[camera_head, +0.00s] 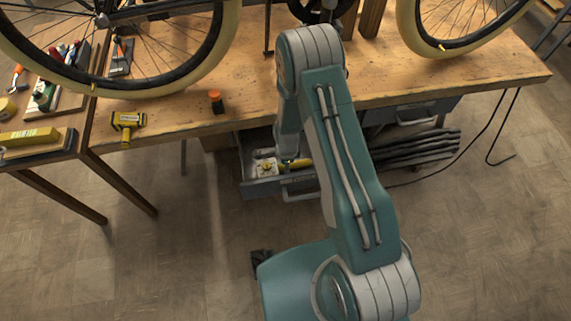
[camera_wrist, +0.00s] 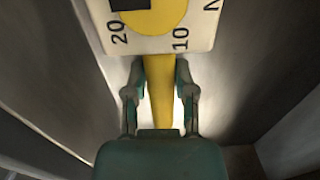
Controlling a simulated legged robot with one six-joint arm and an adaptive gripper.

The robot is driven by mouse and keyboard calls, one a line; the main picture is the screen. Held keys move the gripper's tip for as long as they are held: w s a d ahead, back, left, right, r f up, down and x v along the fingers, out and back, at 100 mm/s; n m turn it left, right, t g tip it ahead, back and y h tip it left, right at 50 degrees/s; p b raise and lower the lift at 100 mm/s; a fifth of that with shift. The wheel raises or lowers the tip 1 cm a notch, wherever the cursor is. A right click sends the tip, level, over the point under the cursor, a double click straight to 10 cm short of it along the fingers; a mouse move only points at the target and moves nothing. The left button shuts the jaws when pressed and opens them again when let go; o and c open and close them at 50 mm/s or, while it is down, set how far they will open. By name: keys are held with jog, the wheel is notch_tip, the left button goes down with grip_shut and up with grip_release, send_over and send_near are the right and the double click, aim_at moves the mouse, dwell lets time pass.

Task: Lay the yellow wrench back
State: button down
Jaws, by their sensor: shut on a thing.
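The yellow wrench (camera_wrist: 159,98) has a yellow shaft and a white square dial plate with a yellow centre and black numbers. My gripper (camera_wrist: 158,76) is shut on the shaft, with one finger on each side, just below the dial plate. In the head view, my arm reaches down into the open grey drawer (camera_head: 268,187) under the workbench. The wrench's white and yellow dial (camera_head: 266,168) shows inside the drawer there. My fingertips are hard to make out in the head view. Whether the wrench touches the drawer floor I cannot tell.
Grey drawer walls stand close on both sides in the wrist view. The wooden workbench (camera_head: 180,120) is above the drawer, with bicycle wheels, a yellow-headed mallet (camera_head: 127,121) and an orange-capped bottle (camera_head: 216,101). Dark bars (camera_head: 420,148) lie to the right. The floor in front is mostly clear.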

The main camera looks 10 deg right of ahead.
jog(key=shift+c, duration=1.8)
grip_release()
jog(key=shift+f, duration=0.1)
notch_tip(320, 180, up, 12)
jog(key=shift+d, duration=0.1)
